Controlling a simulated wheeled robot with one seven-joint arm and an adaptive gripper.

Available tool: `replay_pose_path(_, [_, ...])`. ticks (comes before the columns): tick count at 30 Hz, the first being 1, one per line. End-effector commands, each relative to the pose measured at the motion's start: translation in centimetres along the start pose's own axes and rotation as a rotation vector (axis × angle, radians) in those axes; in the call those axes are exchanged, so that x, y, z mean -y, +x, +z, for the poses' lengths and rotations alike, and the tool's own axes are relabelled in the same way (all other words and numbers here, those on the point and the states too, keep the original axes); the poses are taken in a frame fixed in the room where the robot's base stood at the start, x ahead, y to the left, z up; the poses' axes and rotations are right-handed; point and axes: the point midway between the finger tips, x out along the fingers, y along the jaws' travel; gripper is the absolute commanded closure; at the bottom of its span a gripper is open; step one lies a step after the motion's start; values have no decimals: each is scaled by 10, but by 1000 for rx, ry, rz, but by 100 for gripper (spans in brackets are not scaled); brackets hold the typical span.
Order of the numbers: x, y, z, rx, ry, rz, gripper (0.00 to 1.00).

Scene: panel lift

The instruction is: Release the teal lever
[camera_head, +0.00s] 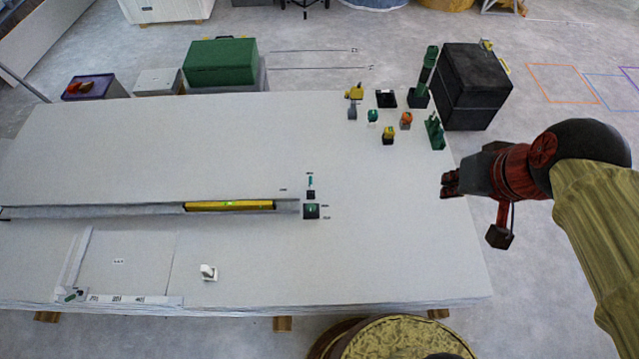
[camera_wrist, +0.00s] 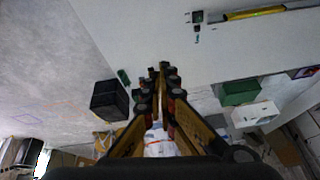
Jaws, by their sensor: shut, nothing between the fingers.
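A small teal lever (camera_head: 310,182) stands on a dark base near the middle of the white panel, with tiny labels around it. Just in front of it sits a dark square block with a green mark (camera_head: 311,211). In the wrist view the lever (camera_wrist: 197,32) and the block (camera_wrist: 197,17) show small near the top. My gripper (camera_head: 447,184) is over the panel's right edge, well to the right of the lever and apart from it. Its fingers (camera_wrist: 163,68) are together and hold nothing. The lever's exact position is too small to tell.
A yellow level (camera_head: 230,206) lies on a grey rail left of the block. Several small coloured fixtures, including a teal-topped one (camera_head: 373,116), stand at the panel's back right. The panel between gripper and lever is clear.

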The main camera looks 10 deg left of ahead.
Motion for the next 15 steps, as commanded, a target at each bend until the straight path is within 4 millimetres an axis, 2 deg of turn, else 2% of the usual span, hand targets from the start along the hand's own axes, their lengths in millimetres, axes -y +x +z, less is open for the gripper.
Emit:
replay_pose_path(3, [18, 29, -40, 33, -38, -80, 100])
replay_pose_path(8, [42, 72, -90, 56, -84, -181, 100])
replay_pose_path(11, [56, 105, -120, 63, -106, -239, 100])
replay_pose_path(15, [74, 157, -156, 68, -132, -313, 100])
